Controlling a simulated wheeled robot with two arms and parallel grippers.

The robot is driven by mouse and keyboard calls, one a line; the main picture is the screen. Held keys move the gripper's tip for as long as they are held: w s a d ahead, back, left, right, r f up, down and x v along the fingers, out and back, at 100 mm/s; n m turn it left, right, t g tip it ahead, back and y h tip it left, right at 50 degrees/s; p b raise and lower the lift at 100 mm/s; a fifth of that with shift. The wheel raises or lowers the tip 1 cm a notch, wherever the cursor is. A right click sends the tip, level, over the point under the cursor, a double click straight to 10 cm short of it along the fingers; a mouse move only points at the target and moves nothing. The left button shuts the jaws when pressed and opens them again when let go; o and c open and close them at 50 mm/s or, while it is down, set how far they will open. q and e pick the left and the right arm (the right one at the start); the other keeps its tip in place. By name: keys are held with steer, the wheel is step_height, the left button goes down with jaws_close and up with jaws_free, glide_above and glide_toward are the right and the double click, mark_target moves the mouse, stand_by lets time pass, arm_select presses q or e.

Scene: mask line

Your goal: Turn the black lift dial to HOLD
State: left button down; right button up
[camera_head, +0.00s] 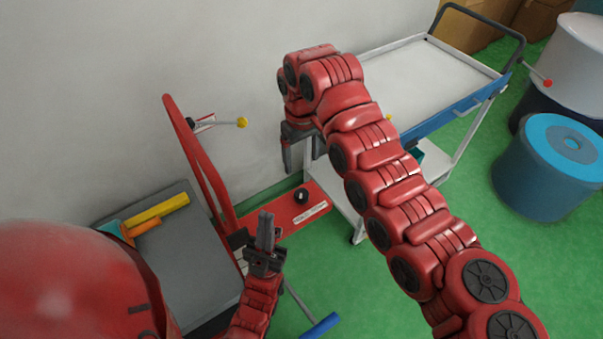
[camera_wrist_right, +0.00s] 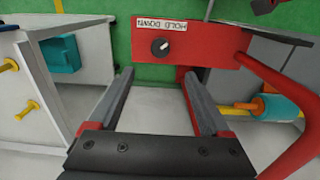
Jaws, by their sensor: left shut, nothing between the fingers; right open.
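The black lift dial (camera_head: 301,195) sits on a red panel (camera_head: 283,212) low by the wall, beside a white label (camera_head: 310,212). In the right wrist view the dial (camera_wrist_right: 160,47) has a small white mark on its face, too small to read its exact direction. The label (camera_wrist_right: 168,24), with the words HOLD and DOWN, appears upside down there. My right gripper (camera_head: 302,153) is open and empty above the dial; in its wrist view the fingers (camera_wrist_right: 157,75) point toward the panel, apart from the dial. My left gripper (camera_head: 266,222) is shut and empty, left of the dial.
A red bar (camera_head: 198,160) rises left of the panel. A grey surface (camera_head: 200,260) holds yellow and orange rolls (camera_head: 158,209). A white cart (camera_head: 425,70) stands behind my right arm, and a blue drum (camera_head: 545,180) at right. Green floor is open at front.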

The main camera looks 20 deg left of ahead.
steer(key=shift+r, duration=1.8)
